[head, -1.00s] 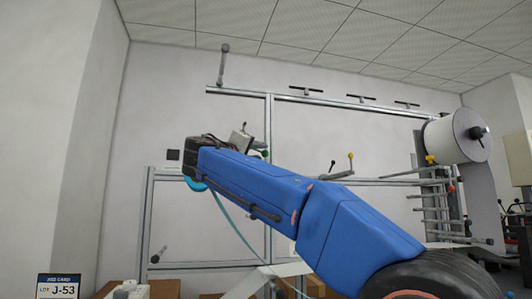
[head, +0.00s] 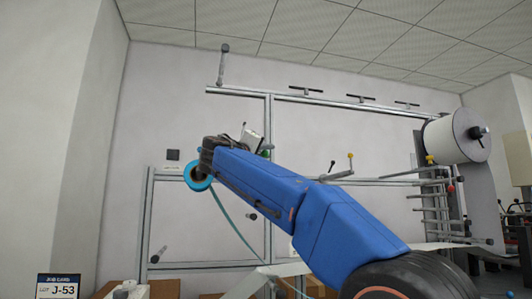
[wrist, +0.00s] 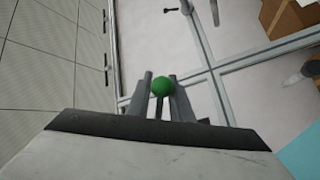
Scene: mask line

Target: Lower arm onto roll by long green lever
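The lever's green ball knob (wrist: 162,86) shows in the wrist view, with a grey shaft running below it. My gripper (wrist: 161,80) has its two fingers apart, one on each side of the knob and shaft. Thin gaps show beside the shaft; whether a finger touches the knob I cannot tell. In the head view my blue arm reaches up and left, its end near the frame, and hides most of the gripper and lever. A small cyan roll (head: 198,185) with a thin cyan strip below it shows at my arm's upper left end.
A grey metal frame (head: 320,101) spans the wall behind my arm. A yellow-knobbed lever (head: 350,160) stands right of my arm. A large white roll (head: 455,138) hangs at the right. Brown boxes (head: 165,289) lie low behind. The wall at left is clear.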

